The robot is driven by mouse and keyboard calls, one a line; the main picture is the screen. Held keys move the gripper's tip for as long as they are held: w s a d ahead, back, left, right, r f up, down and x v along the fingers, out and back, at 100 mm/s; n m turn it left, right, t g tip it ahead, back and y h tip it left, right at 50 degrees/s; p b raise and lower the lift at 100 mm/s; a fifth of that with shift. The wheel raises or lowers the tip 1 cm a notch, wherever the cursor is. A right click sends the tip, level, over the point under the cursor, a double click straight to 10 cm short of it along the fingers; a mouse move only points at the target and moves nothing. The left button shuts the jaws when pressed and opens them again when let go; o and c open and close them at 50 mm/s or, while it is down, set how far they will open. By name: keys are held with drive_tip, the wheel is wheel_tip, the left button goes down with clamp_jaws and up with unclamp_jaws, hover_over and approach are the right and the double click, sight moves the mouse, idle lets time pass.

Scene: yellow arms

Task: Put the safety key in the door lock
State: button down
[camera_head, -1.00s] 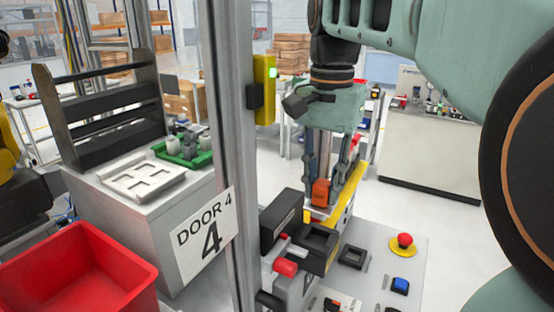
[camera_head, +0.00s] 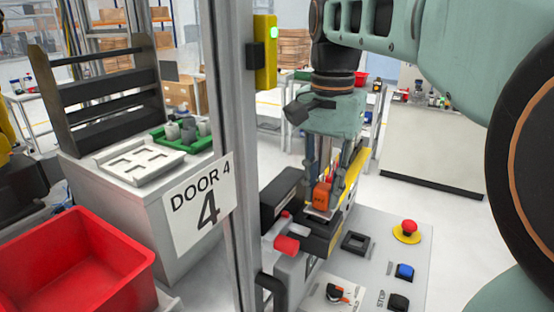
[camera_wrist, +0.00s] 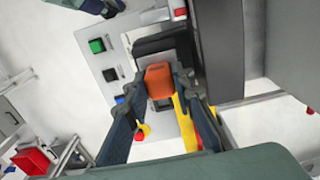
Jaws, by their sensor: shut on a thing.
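The orange safety key (camera_head: 322,195) is held upright between the fingertips of my gripper (camera_head: 326,180). In the wrist view the key (camera_wrist: 159,78) sits between the two fingers (camera_wrist: 158,85). The door lock (camera_head: 319,238) is a black housing with red parts, beside the door post above the grey panel. The key's lower end is at the top of this housing in the head view. I cannot tell whether it touches or has entered the lock, and the slot is hidden.
The grey post (camera_head: 233,130) with the Door 4 sign (camera_head: 199,206) stands left of the lock. The panel (camera_head: 375,255) carries a red emergency button (camera_head: 408,229) and a blue button (camera_head: 404,271). A red bin (camera_head: 75,265) is at lower left. Floor at right is clear.

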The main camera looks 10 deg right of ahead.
drive_tip(key=shift+f, duration=0.25)
drive_tip(key=c, duration=1.6)
unclamp_jaws()
drive_tip(key=shift+r, duration=0.1)
wheel_tip(320, 180, up, 12)
drive_tip(key=shift+f, duration=0.1)
